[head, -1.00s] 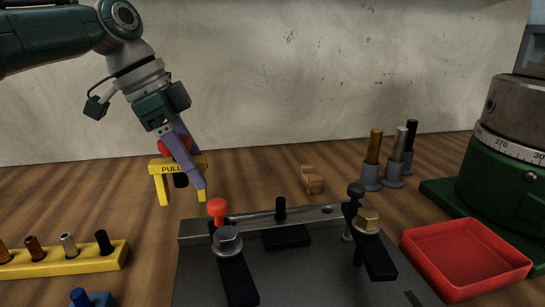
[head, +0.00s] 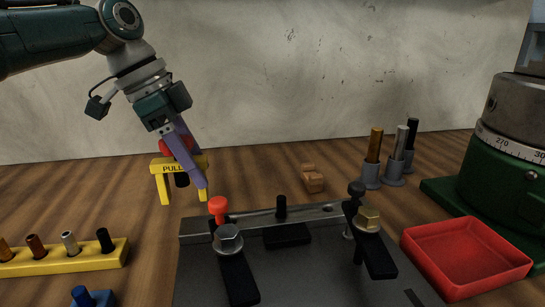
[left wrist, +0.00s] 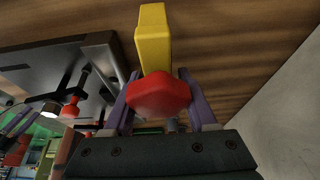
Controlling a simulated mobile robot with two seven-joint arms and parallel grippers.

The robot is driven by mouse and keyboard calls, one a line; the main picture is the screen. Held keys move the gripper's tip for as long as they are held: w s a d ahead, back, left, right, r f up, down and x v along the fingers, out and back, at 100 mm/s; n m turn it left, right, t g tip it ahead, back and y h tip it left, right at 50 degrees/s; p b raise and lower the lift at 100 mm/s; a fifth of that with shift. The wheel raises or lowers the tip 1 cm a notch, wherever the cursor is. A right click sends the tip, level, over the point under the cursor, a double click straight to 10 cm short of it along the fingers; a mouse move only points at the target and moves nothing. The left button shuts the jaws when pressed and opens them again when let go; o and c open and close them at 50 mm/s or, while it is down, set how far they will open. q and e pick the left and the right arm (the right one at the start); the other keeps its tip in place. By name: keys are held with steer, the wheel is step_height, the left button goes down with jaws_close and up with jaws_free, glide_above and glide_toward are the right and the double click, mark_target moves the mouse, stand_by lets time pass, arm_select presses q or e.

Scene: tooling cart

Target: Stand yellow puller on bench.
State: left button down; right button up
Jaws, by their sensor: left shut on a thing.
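The yellow puller (head: 163,188) is an upright bridge shape marked "PULL", with two legs pointing down, a black centre part and a red knob. My left gripper (head: 186,152) is shut on it from above, its purple fingers partly covering the knob and the right leg. In the left wrist view the red knob (left wrist: 160,95) sits between the fingers, with the yellow bar (left wrist: 153,38) beyond it. The puller is over the wooden bench (head: 265,172), behind the grey plate. I cannot tell whether its legs touch the bench. My right gripper is not in view.
The grey fixture plate (head: 310,283) with clamps and a red-topped pin (head: 218,206) is in front. A yellow rack (head: 68,261) is at left. A brown block (head: 313,182), holders with rods (head: 371,175), a red tray (head: 465,255) and a green-based machine (head: 500,190) are to the right.

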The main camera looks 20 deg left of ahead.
arm_select(q)
steer(key=shift+f+b, duration=0.6)
steer(key=shift+f, duration=0.4)
steer(key=shift+c, duration=0.6)
jaws_free()
steer(key=p+v, duration=0.1)
steer(key=v, duration=0.8)
steer(key=shift+a+r, duration=0.1)
steer(key=shift+r, duration=0.3)
steer(key=shift+s+r, duration=0.15)
